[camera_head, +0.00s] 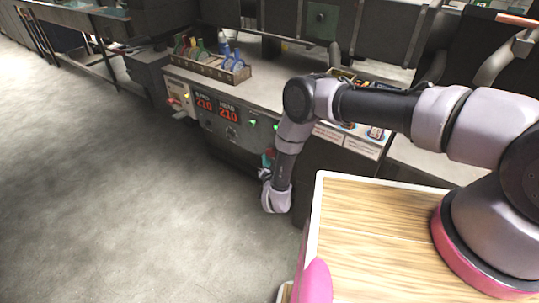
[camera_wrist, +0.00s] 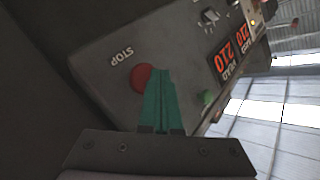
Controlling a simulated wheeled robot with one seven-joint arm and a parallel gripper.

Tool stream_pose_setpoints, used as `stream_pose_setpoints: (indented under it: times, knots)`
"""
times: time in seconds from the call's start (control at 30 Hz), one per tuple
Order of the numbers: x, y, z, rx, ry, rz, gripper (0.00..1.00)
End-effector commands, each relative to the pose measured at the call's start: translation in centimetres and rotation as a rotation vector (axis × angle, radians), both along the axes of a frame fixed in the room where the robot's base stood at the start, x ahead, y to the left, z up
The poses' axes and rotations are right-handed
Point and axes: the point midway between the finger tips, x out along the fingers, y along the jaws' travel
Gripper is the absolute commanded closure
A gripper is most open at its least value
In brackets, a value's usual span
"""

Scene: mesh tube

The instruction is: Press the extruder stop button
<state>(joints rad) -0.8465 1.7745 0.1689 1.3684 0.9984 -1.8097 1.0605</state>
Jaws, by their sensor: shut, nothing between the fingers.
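The red stop button (camera_wrist: 141,78) sits on the dark grey control panel (camera_wrist: 95,50) in the wrist view, next to the printed word STOP. My gripper (camera_wrist: 158,75) is shut and empty, its two green fingers together. The fingertips overlap the right edge of the button in the wrist view. I cannot tell whether they touch it. In the head view my gripper (camera_head: 268,160) is at the front of the machine's panel (camera_head: 225,128), and my arm hides the stop button.
Red displays reading 210 (camera_head: 228,114) and a green button (camera_head: 252,123) are on the panel. A tool rack (camera_head: 205,65) stands on the machine top. A wooden-topped surface (camera_head: 350,230) is below my arm. Open floor lies at left.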

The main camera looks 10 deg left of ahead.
Motion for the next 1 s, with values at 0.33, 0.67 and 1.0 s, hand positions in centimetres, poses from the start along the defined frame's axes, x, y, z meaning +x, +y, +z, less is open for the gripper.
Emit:
stream_pose_setpoints:
  times: [0.33, 0.67, 1.0]
  knots:
    - [0.15, -0.07, 0.02, 0.000, 0.000, 0.000, 1.00]
    - [0.78, -0.30, 0.04, 0.000, -0.001, 0.001, 1.00]
    - [0.87, -0.35, 0.03, 0.000, 0.000, 0.000, 1.00]
